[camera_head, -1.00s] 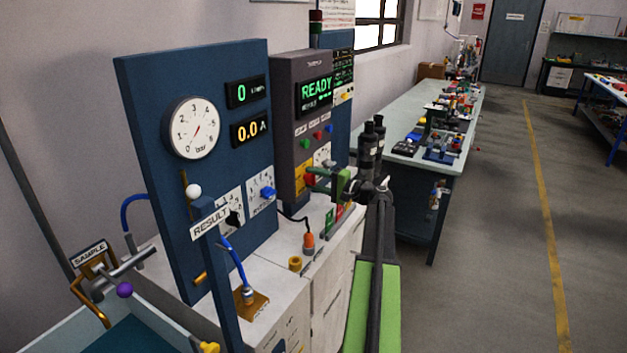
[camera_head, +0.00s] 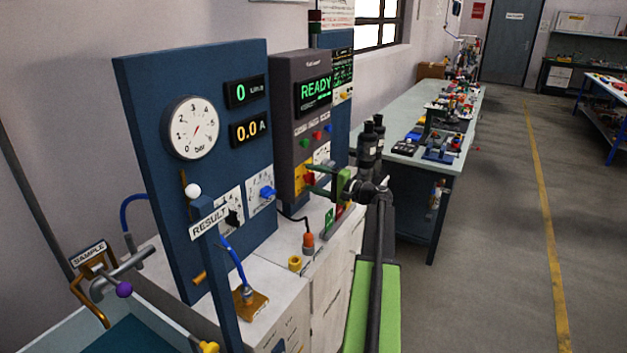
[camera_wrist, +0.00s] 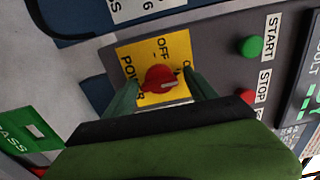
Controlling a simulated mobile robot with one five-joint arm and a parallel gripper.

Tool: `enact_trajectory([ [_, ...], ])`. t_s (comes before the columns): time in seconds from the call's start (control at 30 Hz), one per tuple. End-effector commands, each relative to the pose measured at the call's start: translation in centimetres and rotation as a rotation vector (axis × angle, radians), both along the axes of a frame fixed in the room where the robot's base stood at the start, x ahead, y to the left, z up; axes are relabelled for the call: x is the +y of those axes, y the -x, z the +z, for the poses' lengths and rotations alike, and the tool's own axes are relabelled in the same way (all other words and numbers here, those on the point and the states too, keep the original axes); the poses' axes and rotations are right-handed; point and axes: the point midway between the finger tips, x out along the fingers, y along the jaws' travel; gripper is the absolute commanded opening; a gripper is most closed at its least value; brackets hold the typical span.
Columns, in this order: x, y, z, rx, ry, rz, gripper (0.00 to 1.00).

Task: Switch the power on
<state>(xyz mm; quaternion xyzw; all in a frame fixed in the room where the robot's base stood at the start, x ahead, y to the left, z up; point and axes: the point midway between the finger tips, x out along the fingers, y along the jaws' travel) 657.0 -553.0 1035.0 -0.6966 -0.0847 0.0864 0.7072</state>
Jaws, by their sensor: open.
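The red power knob (camera_wrist: 160,78) sits on a yellow plate (camera_wrist: 150,52) marked POWER and OFF in the wrist view. A second label at the plate's right is partly hidden by a finger. A pale pointer mark on the knob points to the right in the picture. My gripper (camera_wrist: 163,92) is open, with one green finger on each side of the knob; I cannot tell whether they touch it. In the head view my gripper (camera_head: 318,181) is at the grey control box (camera_head: 290,130), and its fingers partly cover the yellow plate.
A green START button (camera_wrist: 251,46) and a red STOP button (camera_wrist: 247,97) are close to the right finger. The box display (camera_head: 316,93) reads READY. The blue gauge panel (camera_head: 150,110) stands to the left. A long bench (camera_head: 400,100) with small items lies behind my arm.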

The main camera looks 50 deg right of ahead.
Motion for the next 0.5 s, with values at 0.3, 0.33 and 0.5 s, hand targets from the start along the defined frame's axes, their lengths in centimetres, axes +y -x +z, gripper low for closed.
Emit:
enact_trajectory([
  [0.3,-1.5,6.2,0.0,0.0,0.0,-0.005,0.65],
  [0.33,-1.7,7.1,0.0,0.0,0.0,-0.005,0.65],
  [0.5,-2.9,11.7,0.0,0.0,0.0,-0.004,0.65],
])
